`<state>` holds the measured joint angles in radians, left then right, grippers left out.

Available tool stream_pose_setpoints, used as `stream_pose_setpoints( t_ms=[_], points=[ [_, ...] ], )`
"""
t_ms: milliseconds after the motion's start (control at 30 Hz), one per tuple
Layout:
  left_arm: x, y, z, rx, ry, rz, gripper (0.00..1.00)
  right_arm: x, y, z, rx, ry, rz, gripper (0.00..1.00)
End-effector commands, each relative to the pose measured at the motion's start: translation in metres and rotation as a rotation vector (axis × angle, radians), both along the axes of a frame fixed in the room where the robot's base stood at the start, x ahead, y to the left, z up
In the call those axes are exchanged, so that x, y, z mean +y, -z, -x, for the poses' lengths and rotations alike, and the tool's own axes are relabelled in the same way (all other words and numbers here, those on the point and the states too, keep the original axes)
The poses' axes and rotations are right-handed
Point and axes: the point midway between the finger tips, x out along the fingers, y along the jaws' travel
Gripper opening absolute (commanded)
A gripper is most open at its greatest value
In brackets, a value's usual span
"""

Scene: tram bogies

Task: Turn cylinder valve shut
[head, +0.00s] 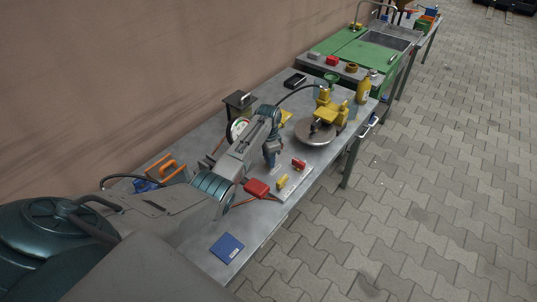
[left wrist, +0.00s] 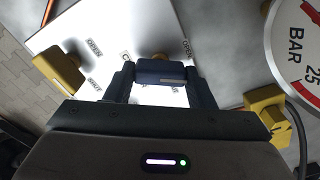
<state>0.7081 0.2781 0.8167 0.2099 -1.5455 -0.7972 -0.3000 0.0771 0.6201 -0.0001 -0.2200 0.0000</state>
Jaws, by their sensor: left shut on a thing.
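My left gripper (head: 270,163) reaches down over the bench beside a pale plate (head: 294,184). In the left wrist view its two fingers (left wrist: 160,82) are shut on a dark blue bar-like handle (left wrist: 160,71). The handle lies crosswise between them over the plate, which carries small labels, some reading OPEN. A yellow handle (left wrist: 58,74) is at the left of the plate and another yellow part (left wrist: 266,112) is at the right. A round gauge (left wrist: 298,50) marked BAR stands at the right, also in the head view (head: 237,129).
On the bench, a red block (head: 299,164), a yellow block (head: 282,181), a red item (head: 256,188) and a blue pad (head: 227,248) lie nearby. A yellow machine with a round disc (head: 314,134) stands farther back.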

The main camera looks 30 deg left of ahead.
Motion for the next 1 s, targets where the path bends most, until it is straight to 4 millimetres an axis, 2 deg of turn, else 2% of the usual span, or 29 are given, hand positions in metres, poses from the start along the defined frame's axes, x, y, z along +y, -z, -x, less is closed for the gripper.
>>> stream_pose_setpoints(
  t_ms=[400, 1000],
  points=[
    [-0.001, -0.002, -0.001, -0.002, 0.396, 0.002, 0.26, 0.000, -0.014, 0.000, 0.000, 0.000, 0.000, 0.36],
    [-0.001, -0.001, -0.001, -0.003, 0.903, 0.000, 0.26, -0.005, -0.022, 0.000, 0.000, -0.001, 0.005, 0.36]
  ],
)
